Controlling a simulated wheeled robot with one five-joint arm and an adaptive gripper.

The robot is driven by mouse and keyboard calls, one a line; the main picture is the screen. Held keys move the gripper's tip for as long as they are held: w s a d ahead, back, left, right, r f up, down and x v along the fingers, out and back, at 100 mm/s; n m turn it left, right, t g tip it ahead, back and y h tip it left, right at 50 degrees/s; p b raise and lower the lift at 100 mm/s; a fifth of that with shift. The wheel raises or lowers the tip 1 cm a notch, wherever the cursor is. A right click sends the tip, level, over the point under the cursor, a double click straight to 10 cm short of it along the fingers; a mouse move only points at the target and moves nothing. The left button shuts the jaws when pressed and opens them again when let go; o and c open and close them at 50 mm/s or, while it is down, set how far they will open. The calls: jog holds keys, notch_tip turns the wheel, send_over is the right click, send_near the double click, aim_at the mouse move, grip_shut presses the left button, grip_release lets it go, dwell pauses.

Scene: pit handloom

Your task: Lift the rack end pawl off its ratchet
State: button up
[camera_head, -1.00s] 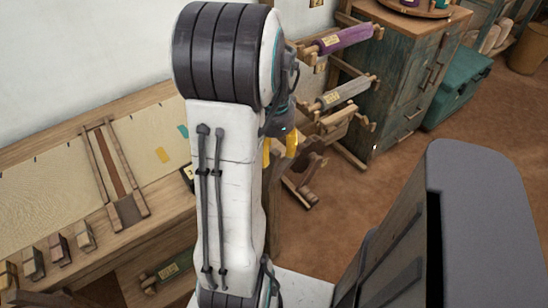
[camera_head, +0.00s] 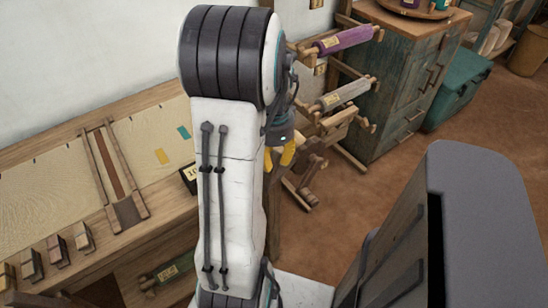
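The wooden rack (camera_head: 352,153) stands right of my arm and carries a purple roll (camera_head: 345,39) and a grey roll (camera_head: 346,94), both with tags. I cannot make out the end pawl or its ratchet; they are too small or hidden behind my arm. My gripper (camera_head: 280,157) shows only in part, with yellow fingers pointing down beside the rack's left side. My arm hides the rest of it. I cannot tell whether it touches the rack or holds anything.
A wooden bench (camera_head: 160,222) with a cloth and small blocks lies at left. A dark labelled box (camera_head: 189,178) sits by my arm. A green cabinet (camera_head: 405,85) and teal chest (camera_head: 457,88) stand behind the rack.

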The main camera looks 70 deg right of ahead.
grip_shut()
jog(key=shift+w+a, duration=0.15)
jog(key=shift+a, duration=0.1)
jog(key=shift+w+a, duration=0.6)
jog(key=shift+a, duration=0.2)
jog(key=w+a+f+b, duration=0.2)
jog(key=w+a+b, duration=0.1)
jog(key=w+a, duration=0.1)
jog(key=shift+a+f, duration=0.3)
jog(key=shift+a, duration=0.6)
jog(key=shift+f, duration=0.1)
